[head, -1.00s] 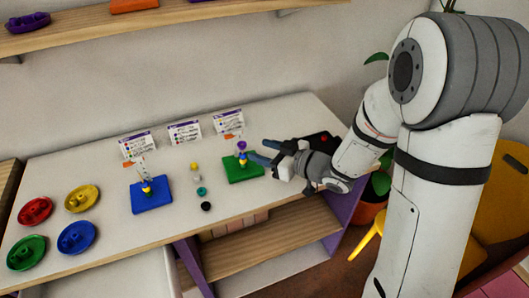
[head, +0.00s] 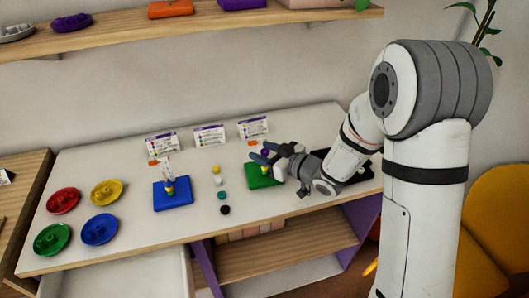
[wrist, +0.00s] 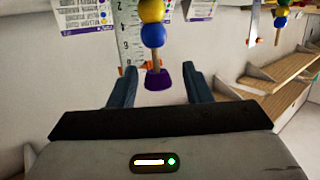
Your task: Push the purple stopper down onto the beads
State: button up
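The purple stopper (wrist: 158,78) sits on the end of a thin wooden rod in the wrist view, where the scene appears upside down. A bare stretch of rod separates it from a blue bead (wrist: 153,35) and a yellow bead (wrist: 151,10). In the head view the stopper (head: 265,152) is a small purple spot above the green board (head: 258,181), partly covered by my gripper. My gripper (wrist: 161,75) is open, with one dark finger on each side of the stopper and visible gaps between. The rod's base is hidden in the wrist view.
A blue board (head: 172,202) with a beaded rod stands to the left. Loose yellow (head: 216,169), white (head: 218,181), teal (head: 222,195) and black (head: 225,210) pieces lie between the boards. Several coloured dishes fill the table's left. Printed cards stand behind.

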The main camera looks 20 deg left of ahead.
grip_shut()
jog(key=shift+f, duration=0.15)
jog(key=shift+w+f+b, duration=0.1)
jog(key=shift+f+b, duration=0.8)
jog(key=shift+b, duration=0.1)
jog(key=shift+o, duration=0.7)
grip_release()
jog(key=v, duration=0.7)
jog(key=shift+d+b, duration=0.3)
jog(key=shift+b, duration=0.05)
jog(key=shift+r, duration=0.15)
